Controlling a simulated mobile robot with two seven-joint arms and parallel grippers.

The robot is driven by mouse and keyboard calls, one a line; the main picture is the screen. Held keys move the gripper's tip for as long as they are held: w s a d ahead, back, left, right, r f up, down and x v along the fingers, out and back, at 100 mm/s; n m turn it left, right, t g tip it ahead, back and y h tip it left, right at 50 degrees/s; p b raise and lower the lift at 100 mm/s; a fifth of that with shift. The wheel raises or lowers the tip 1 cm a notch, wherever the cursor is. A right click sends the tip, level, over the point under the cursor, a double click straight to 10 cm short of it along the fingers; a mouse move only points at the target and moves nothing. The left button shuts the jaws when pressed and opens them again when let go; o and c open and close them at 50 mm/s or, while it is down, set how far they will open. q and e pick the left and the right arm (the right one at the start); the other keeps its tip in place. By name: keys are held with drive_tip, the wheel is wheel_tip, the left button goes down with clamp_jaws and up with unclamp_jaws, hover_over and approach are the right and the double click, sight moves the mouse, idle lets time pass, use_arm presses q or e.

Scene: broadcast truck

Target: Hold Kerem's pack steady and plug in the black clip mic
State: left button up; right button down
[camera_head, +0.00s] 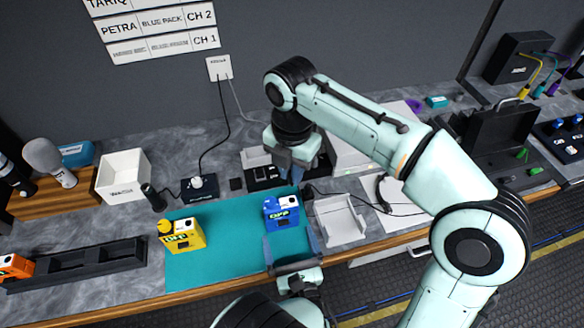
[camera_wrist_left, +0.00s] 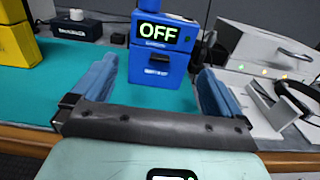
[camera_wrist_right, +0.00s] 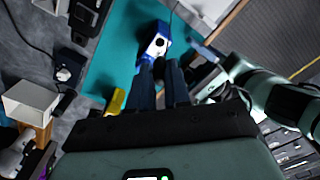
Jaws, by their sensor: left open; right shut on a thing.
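A blue pack (camera_head: 281,212) stands upright on the teal mat; its screen reads OFF in the left wrist view (camera_wrist_left: 158,66). No name is legible on it. My left gripper (camera_head: 289,234) is open, its blue fingers reaching toward the pack's front on either side; the left wrist view shows a gap between them and the pack. My right gripper (camera_head: 291,178) is just above and behind the pack, pointing down. It is shut on a small dark thing (camera_wrist_right: 159,68), mostly hidden between its fingers, probably the black clip mic's plug. The pack's top sockets are not clear.
A yellow pack (camera_head: 184,236) stands on the mat's left side. A white open tray (camera_head: 340,222) is close right of the blue pack. A black charging rack (camera_head: 85,265) and a white bin (camera_head: 123,176) are at left. The mat between the packs is clear.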

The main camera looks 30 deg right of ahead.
sight(283, 220)
use_arm(q)
drive_tip(key=x, duration=0.8)
drive_tip(key=shift+w, duration=0.25)
idle(0.4)
drive_tip(key=c, duration=0.8)
